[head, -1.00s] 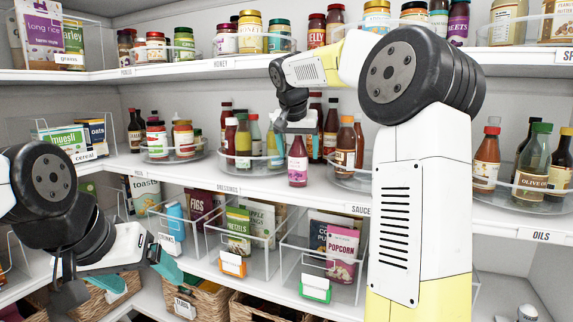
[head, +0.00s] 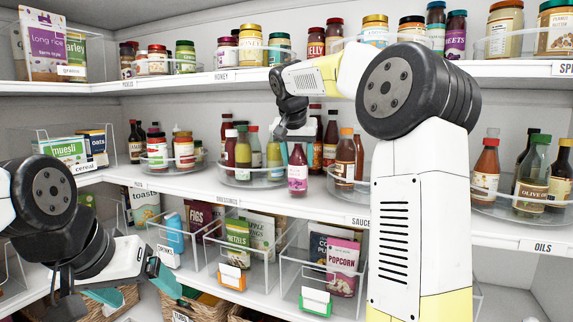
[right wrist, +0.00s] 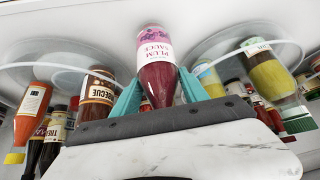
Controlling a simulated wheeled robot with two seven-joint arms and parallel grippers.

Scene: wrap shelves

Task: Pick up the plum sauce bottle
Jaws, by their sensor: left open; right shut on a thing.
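The plum sauce bottle (head: 297,172) is a dark magenta bottle with a pale label, upright at the front of the middle shelf in the head view. It fills the middle of the right wrist view (right wrist: 157,75), where its label reads plum sauce. My right gripper (right wrist: 160,92) is shut on it, with a teal finger on each side. My left gripper (head: 130,285) is open and empty at the lower left.
Clear turntables with bottles stand left (head: 262,183) and right (head: 345,187) of the plum sauce bottle. A barbecue bottle (right wrist: 97,100) is close by in the right wrist view. Clear snack bins (head: 290,292) sit on the shelf below. The front shelf strip (head: 215,184) is bare.

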